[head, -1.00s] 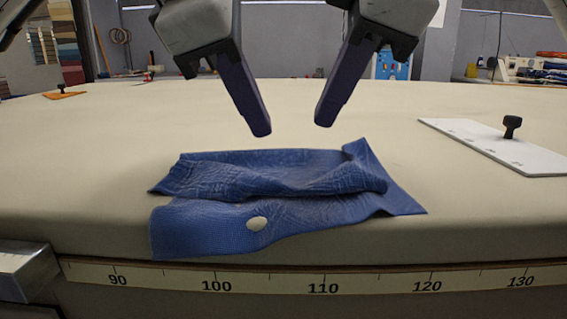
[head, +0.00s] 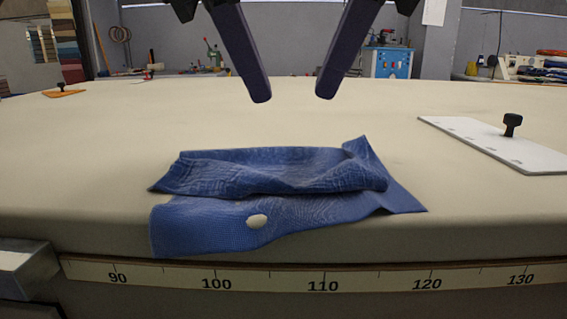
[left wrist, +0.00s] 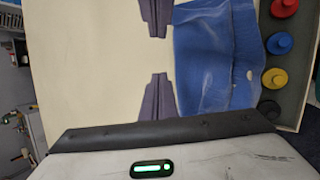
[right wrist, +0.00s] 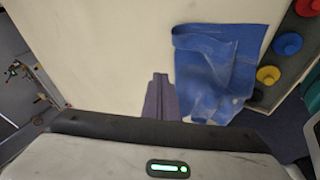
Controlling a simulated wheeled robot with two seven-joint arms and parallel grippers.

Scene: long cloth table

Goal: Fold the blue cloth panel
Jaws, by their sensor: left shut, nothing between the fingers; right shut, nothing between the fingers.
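The blue cloth panel (head: 270,200) lies near the table's front edge. Its back part is folded over toward the front in a raised, wrinkled roll, and a flat strip shows in front. Its right end is skewed, with a corner sticking up and another pointing out right. A pale oval spot (head: 257,221) shows on the front strip. The cloth is also in the left wrist view (left wrist: 212,60) and the right wrist view (right wrist: 215,70). My left gripper (head: 261,98) and right gripper (head: 325,95) are shut and empty, above and behind the cloth, apart from it.
A white plate with a black knob (head: 510,126) lies at right. An orange piece (head: 64,94) lies far left. A ruler strip (head: 320,278) runs along the front edge. Red, blue, yellow (left wrist: 275,78) and black knobbed pieces sit beyond the cloth in the left wrist view. The table around the cloth is clear.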

